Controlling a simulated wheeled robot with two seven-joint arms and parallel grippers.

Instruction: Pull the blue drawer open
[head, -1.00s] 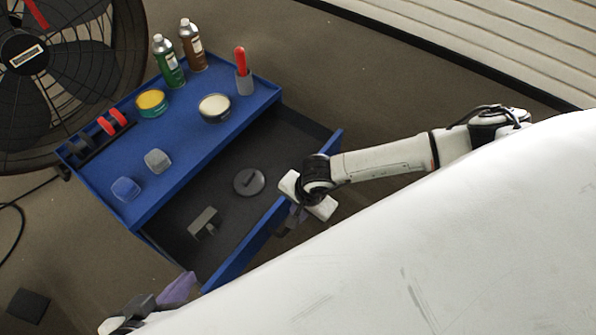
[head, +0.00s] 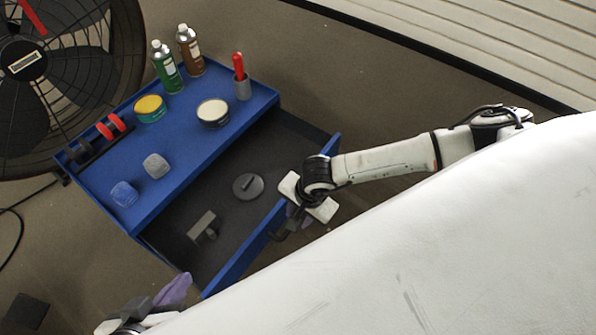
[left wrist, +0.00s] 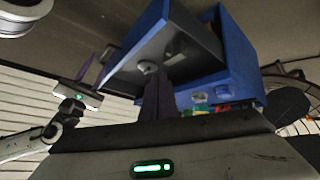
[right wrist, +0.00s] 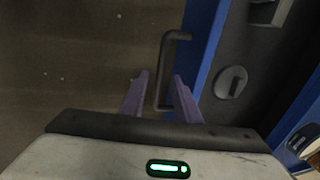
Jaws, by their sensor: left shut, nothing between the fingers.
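The blue drawer (head: 237,262) stands pulled out from the blue cabinet (head: 190,140); its dark interior shows. It also shows in the left wrist view (left wrist: 150,25). My right gripper (head: 291,222) is at the outer side of the drawer front. In the right wrist view its purple fingers (right wrist: 158,90) are apart, with the dark bar handle (right wrist: 161,70) between them; I cannot tell whether they touch it. My left gripper (head: 175,290) is low at the left, apart from the drawer, shut and empty. Its closed fingers show in the left wrist view (left wrist: 157,97).
In the drawer lie a dark round disc (head: 248,186) and a grey block-shaped item (head: 203,228). Spray cans (head: 166,68), tins (head: 212,112) and a red-handled tool in a cup (head: 241,80) stand on top. A large fan (head: 60,80) is behind at left.

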